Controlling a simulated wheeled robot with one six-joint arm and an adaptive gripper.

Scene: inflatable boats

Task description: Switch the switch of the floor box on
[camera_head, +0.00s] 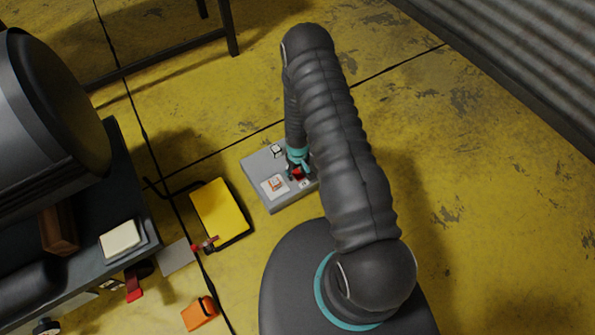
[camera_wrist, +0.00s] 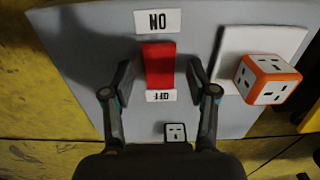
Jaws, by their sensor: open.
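The grey floor box (camera_head: 256,169) lies on the yellow floor near the middle of the head view and fills much of the wrist view (camera_wrist: 95,50). Its red switch (camera_wrist: 159,66) sits between an ON label (camera_wrist: 158,21) and an OFF label (camera_wrist: 161,96), both upside down in the wrist view. I cannot tell which side of the switch is pressed. My gripper (camera_wrist: 160,80) is open, with one finger on each side of the switch, apparently apart from it. In the head view, my arm partly covers the box, and my gripper (camera_head: 298,164) is over its right part.
An orange-and-white socket cube (camera_wrist: 268,79) sits on a white plate on the box, right of the switch. A small black-and-white cube (camera_wrist: 175,131) is below the switch. A yellow case (camera_head: 220,213) and dark bench (camera_head: 140,232) stand left. Floor to the right is clear.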

